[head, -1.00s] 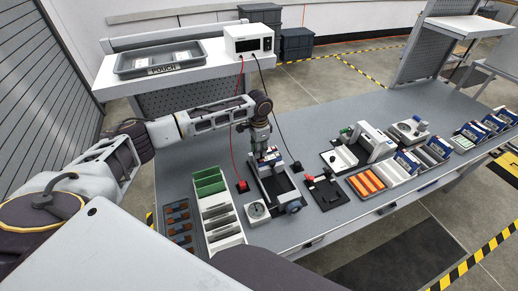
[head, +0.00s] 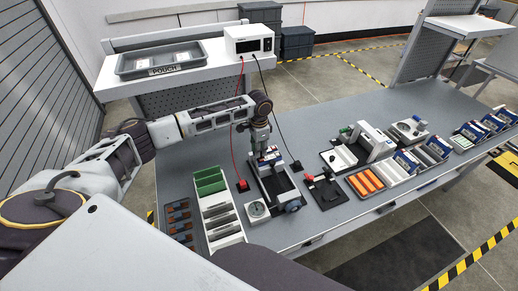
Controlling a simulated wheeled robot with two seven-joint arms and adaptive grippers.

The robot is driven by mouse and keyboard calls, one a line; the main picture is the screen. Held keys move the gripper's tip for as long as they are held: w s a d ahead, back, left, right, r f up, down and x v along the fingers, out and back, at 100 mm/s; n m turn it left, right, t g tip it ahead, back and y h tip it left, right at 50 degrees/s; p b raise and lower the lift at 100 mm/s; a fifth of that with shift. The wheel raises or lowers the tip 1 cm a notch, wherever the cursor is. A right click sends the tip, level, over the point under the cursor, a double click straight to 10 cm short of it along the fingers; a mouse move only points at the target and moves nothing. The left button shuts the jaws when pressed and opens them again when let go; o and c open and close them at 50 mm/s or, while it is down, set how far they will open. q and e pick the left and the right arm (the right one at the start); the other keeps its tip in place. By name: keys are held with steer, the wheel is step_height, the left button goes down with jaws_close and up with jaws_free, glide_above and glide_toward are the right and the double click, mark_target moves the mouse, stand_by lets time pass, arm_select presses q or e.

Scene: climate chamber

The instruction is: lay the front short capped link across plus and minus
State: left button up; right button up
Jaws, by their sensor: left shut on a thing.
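My left gripper (head: 263,151) points down over the back part of a black fixture (head: 284,197) in the middle of the bench. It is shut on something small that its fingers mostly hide. A blue and white block (head: 270,157) shows right at the fingertips; whether it is held or part of the fixture I cannot tell. A dark rack (head: 190,239) at the bench's left front holds several short dark links (head: 179,216) with brown parts. The plus and minus marks are too small to make out. My right gripper is not in view.
A white slotted rack (head: 223,222) with green plates (head: 209,180) stands left of the fixture. Red (head: 236,120) and black (head: 270,100) leads hang from a white instrument (head: 248,41). A black stand (head: 325,192) and orange cells (head: 365,182) lie to the right.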

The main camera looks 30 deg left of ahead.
arm_select(q)
steer(key=shift+f+p, duration=0.5)
steer(key=shift+p, duration=0.45)
stand_by(1.3)
steer(key=shift+p, duration=0.55)
stand_by(0.7)
steer(key=o, duration=1.3)
steer(key=shift+c, duration=0.2)
steer(key=shift+r+p, duration=1.35)
steer(key=shift+p, duration=0.15)
steer(key=shift+r, duration=2.4)
